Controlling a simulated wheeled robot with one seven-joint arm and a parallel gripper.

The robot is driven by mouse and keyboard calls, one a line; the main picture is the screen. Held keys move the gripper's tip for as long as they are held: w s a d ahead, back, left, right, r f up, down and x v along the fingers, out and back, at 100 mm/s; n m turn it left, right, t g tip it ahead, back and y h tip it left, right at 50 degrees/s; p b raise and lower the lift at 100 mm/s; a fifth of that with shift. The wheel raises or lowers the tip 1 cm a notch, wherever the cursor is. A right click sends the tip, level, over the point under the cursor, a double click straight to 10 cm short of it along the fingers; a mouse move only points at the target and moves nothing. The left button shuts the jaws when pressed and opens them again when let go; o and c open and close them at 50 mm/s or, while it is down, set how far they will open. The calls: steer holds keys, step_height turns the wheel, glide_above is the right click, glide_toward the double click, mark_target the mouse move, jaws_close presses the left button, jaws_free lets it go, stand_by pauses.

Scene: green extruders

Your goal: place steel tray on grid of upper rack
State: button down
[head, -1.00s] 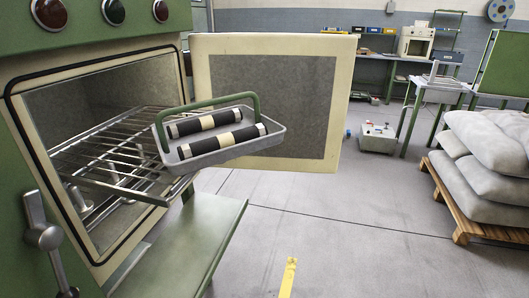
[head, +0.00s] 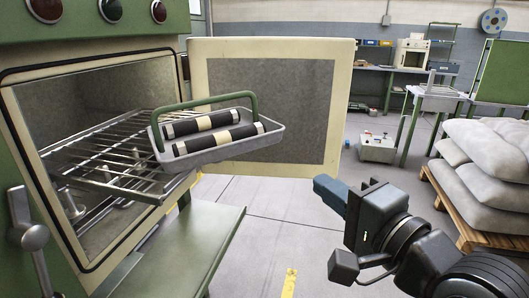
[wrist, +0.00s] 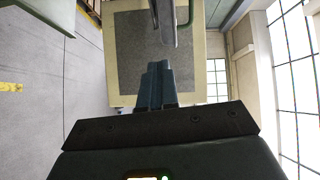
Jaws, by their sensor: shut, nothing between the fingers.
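The grey steel tray (head: 215,149) has a green handle (head: 252,107) and holds two black rolls with pale bands (head: 214,140). In the head view it overlaps the front end of the wire grid (head: 105,150) in the open oven and reaches out past it; whether it rests fully on the grid is unclear. My gripper (head: 326,188) is right of the tray, apart from it, shut and empty. In the wrist view my shut fingers (wrist: 157,84) point toward the tray's edge (wrist: 165,25), with part of the handle (wrist: 184,14) beside it.
The open oven door (head: 272,105) stands behind the tray. A green ledge (head: 190,240) juts out below the oven opening, and a lever (head: 30,235) is at its left. Grey sacks (head: 490,170) on a pallet stand at right. The floor between is clear.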

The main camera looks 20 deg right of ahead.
mark_target(196, 139)
steer(key=shift+m, duration=0.5)
steer(key=w, duration=0.3)
steer(key=w+a+r, duration=0.1)
steer(key=w, duration=0.3)
steer(key=w+a+r+p, duration=0.1)
steer(key=w, duration=0.3)
steer(key=shift+w, duration=0.15)
steer(key=shift+w+a+p, duration=0.15)
steer(key=shift+w+a, duration=0.15)
steer(key=shift+a, duration=0.25)
steer(key=shift+w+a+p, duration=0.15)
steer(key=shift+w+a, duration=0.15)
steer(key=shift+a, duration=0.25)
steer(key=shift+w+a, duration=0.4)
steer(key=shift+a, duration=0.1)
steer(key=shift+a, duration=0.1)
steer(key=w+a, duration=0.2)
steer(key=a, duration=0.1)
steer(key=w+a+b, duration=0.1)
steer(key=w+a, duration=0.2)
steer(key=a, duration=0.1)
steer(key=w+a, duration=0.3)
steer(key=a, duration=0.1)
steer(key=shift+w+a, duration=0.2)
steer(key=shift+d+f, duration=0.1)
